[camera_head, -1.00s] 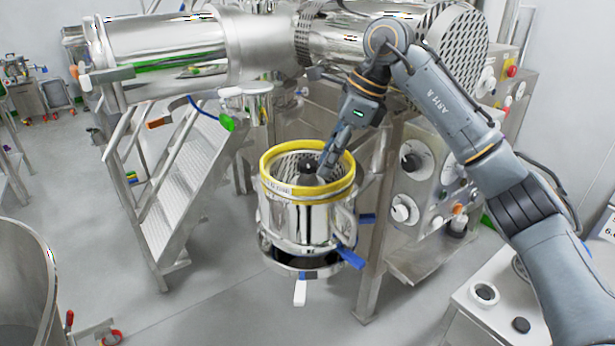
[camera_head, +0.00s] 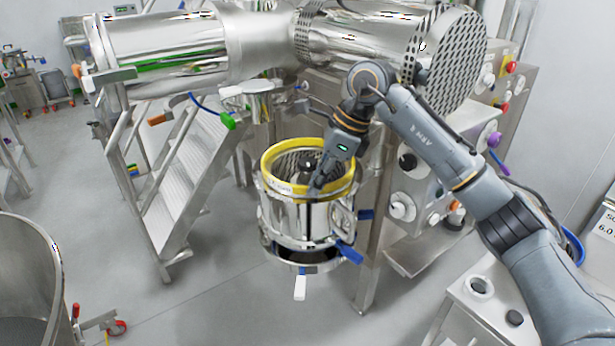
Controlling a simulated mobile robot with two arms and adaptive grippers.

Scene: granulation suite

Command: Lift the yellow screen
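The yellow screen (camera_head: 283,154) is a yellow ring around a perforated metal basket. It sits level at the top of a shiny steel cylindrical housing (camera_head: 288,222). A dark knob (camera_head: 307,163) shows inside the ring. My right gripper (camera_head: 317,186) points down over the ring's near right part, with its fingertips close to the inner side of the rim. They are small and partly lost against the metal, so I cannot tell whether they are open or shut, or touch the rim. My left gripper is not in view.
A large steel cylinder assembly (camera_head: 165,50) spans above and behind the housing. A control panel with knobs (camera_head: 415,165) stands right of it, and metal stairs (camera_head: 180,195) to the left. A steel drum (camera_head: 30,285) is at lower left. The floor in front is clear.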

